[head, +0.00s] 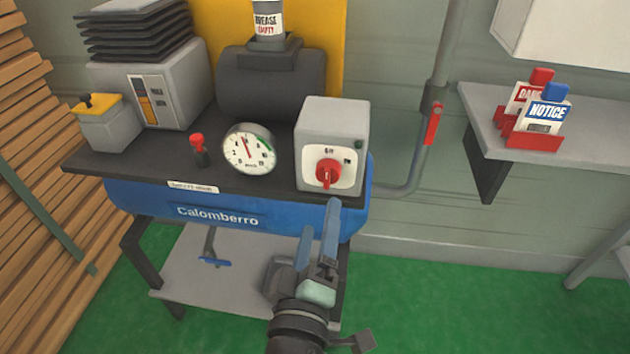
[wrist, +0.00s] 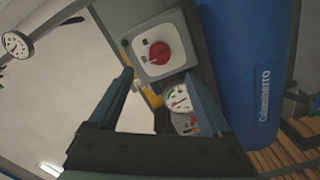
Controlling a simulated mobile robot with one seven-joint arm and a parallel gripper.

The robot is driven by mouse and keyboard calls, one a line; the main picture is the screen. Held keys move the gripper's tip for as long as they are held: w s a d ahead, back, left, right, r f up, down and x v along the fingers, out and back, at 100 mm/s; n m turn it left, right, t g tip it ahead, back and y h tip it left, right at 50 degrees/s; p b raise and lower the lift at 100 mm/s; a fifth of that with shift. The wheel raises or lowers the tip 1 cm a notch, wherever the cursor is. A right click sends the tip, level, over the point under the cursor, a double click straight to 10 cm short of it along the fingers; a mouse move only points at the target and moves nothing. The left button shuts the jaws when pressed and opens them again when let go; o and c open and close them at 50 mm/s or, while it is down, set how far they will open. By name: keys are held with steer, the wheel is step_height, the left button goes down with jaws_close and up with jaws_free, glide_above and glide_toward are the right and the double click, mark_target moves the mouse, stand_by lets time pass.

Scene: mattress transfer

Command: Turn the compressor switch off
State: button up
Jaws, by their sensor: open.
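The compressor (head: 235,212) is a blue "Calomberro" tank under a dark top plate. Its switch is a red rotary knob (head: 327,174) on the pale front plate of a grey box (head: 333,118) at the right end. The knob's pointer is roughly upright, towards a small label above that seems to read "Off"; I cannot tell its exact setting. My gripper (head: 319,219) is open and empty, below and in front of the knob, apart from it. In the wrist view the red knob (wrist: 159,53) shows ahead, between the two fingertips (wrist: 159,75).
A round gauge (head: 249,149) and a red-topped valve (head: 198,147) stand left of the switch box. A pipe with a red lever (head: 433,124) runs up the wall at right. A grey shelf (head: 590,118) holds tag holders. The space before the knob is clear.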

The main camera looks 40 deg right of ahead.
steer(key=v, duration=0.3)
steer(key=shift+s+a, duration=0.1)
steer(key=shift+a, duration=0.05)
stand_by(0.4)
steer(key=w+a+r+m+t+y, duration=0.1)
steer(key=w+a+r+t+y, duration=0.2)
steer(key=r, duration=0.6)
steer(key=w+a+r+m+t+y, duration=0.1)
steer(key=w+a+r+t, duration=0.2)
steer(key=a+r, duration=0.35)
steer(key=w+a+r+m+t+y, duration=0.1)
steer(key=w+a+r+t, duration=0.15)
steer(key=r, duration=0.75)
steer(key=s+a+r+t+y, duration=0.3)
steer(key=a+r+t+y, duration=0.1)
steer(key=r, duration=0.4)
steer(key=s+a+r+t+y, duration=0.3)
steer(key=a+r+y, duration=0.2)
steer(key=r, duration=0.3)
step_height(320, 180, up, 20)
steer(key=p, duration=2)
steer(key=shift+n, duration=0.4)
steer(key=shift+w+d+f, duration=0.1)
steer(key=shift+d+f, duration=0.05)
steer(key=shift+f, duration=0.05)
